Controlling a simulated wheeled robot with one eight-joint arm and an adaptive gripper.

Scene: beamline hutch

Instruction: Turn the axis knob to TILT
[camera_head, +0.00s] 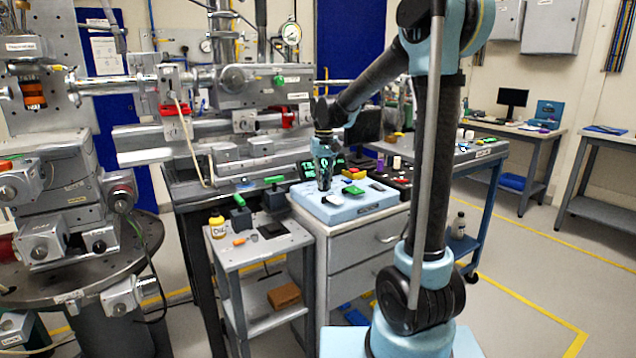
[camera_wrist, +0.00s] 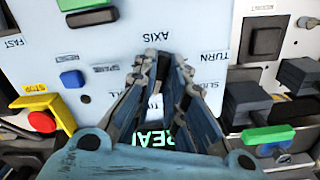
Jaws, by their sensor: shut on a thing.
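The light blue control panel (camera_head: 350,212) lies on top of a white drawer cabinet. My gripper (camera_head: 325,187) points down at the panel's left part. In the wrist view my gripper (camera_wrist: 160,75) is shut on the axis knob (camera_wrist: 156,97), a dark piece mostly hidden between the fingers. Other labels around the knob are partly covered by the fingers, and I cannot read TILT. The knob's pointer direction cannot be told.
The panel also carries a blue button (camera_wrist: 72,79) and a yellow-framed red stop button (camera_wrist: 42,121). A small grey side table (camera_head: 262,243) with a yellow jar (camera_head: 217,228) stands left of the cabinet.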

